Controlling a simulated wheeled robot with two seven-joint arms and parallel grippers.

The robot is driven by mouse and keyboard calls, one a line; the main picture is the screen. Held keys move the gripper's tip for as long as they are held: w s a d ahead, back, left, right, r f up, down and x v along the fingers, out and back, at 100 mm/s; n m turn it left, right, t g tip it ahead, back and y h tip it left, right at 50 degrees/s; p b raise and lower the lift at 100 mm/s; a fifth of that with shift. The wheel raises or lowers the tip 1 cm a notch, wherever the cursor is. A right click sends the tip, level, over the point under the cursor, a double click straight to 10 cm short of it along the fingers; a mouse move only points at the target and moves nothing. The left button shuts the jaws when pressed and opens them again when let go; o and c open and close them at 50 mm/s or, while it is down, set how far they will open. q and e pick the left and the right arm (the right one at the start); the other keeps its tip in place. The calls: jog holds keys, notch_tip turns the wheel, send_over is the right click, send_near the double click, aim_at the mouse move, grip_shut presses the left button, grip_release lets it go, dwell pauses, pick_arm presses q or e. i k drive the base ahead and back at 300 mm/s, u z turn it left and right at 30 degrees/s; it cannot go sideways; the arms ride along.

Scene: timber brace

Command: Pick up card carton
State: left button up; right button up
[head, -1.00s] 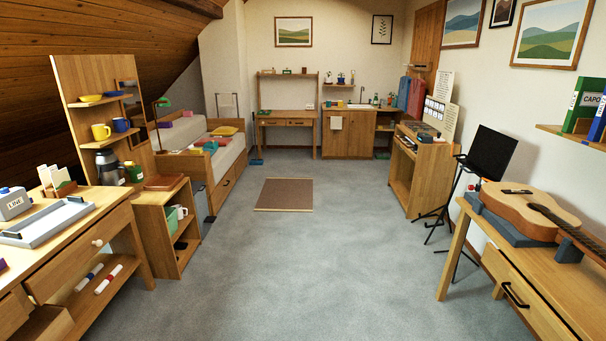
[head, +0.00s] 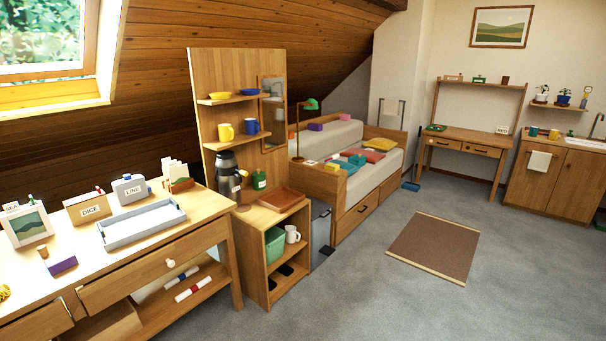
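I cannot pick out for certain which thing is the card carton. On the wooden desk at the left of the head view stand a tan box labelled DICE (head: 87,208), a grey box labelled LINE (head: 130,189) and a picture piece labelled SEA (head: 26,224). A small purple box (head: 62,266) lies near the front, beside a small brown-topped piece (head: 42,251). A wooden holder with white cards (head: 178,178) stands at the desk's back right. Neither of my grippers is in view.
A grey tray (head: 142,236) lies on the desk (head: 200,237), whose drawer (head: 140,279) seems partly pulled out. A low shelf unit (head: 255,250) with a flask (head: 228,174) adjoins it. A brown mat (head: 434,247) lies on the floor, which is clear around it.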

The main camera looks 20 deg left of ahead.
aim_at(59, 263)
jog(key=u, duration=0.9)
jog(key=i, duration=1.4)
jog(key=u, duration=0.8)
